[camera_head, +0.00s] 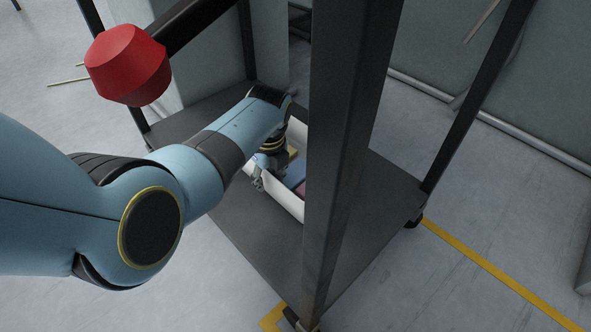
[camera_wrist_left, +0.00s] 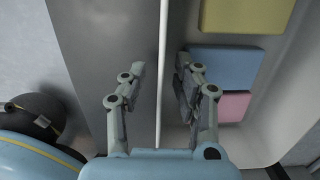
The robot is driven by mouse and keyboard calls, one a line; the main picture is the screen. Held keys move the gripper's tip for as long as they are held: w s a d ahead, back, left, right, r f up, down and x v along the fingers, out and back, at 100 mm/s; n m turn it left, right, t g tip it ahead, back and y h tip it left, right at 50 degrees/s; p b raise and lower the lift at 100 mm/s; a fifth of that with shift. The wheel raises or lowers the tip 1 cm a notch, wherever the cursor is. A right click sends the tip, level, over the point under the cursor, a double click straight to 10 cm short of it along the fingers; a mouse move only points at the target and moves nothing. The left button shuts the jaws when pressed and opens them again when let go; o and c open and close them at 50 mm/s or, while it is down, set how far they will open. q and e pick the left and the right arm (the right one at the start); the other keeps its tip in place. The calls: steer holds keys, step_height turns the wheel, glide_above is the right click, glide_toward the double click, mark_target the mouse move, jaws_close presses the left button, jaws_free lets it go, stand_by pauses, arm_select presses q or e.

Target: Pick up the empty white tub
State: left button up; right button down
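A white tub (camera_head: 286,204) stands on the dark shelf of a cart, partly hidden behind a post and my arm. It is not empty: yellow, blue (camera_wrist_left: 224,68) and pink (camera_wrist_left: 234,106) flat pieces lie inside. My left gripper (camera_head: 260,180) is at the tub's near-left side wall, pointing down. In the left wrist view, my left gripper (camera_wrist_left: 160,68) is open, with the thin white tub rim (camera_wrist_left: 162,30) between its fingers. One finger is outside the wall, the other inside; neither clearly touches it. My right gripper is not in view.
A thick dark cart post (camera_head: 345,150) rises just right of the tub. The bare dark shelf (camera_head: 385,195) extends right of the post. A red knob-like part (camera_head: 128,65) hangs by the upper left bar. Yellow floor tape (camera_head: 490,268) runs at the right.

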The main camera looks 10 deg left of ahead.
arm_select(q)
steer(key=shift+c, duration=0.2)
jaws_close()
steer(key=shift+r, duration=0.2)
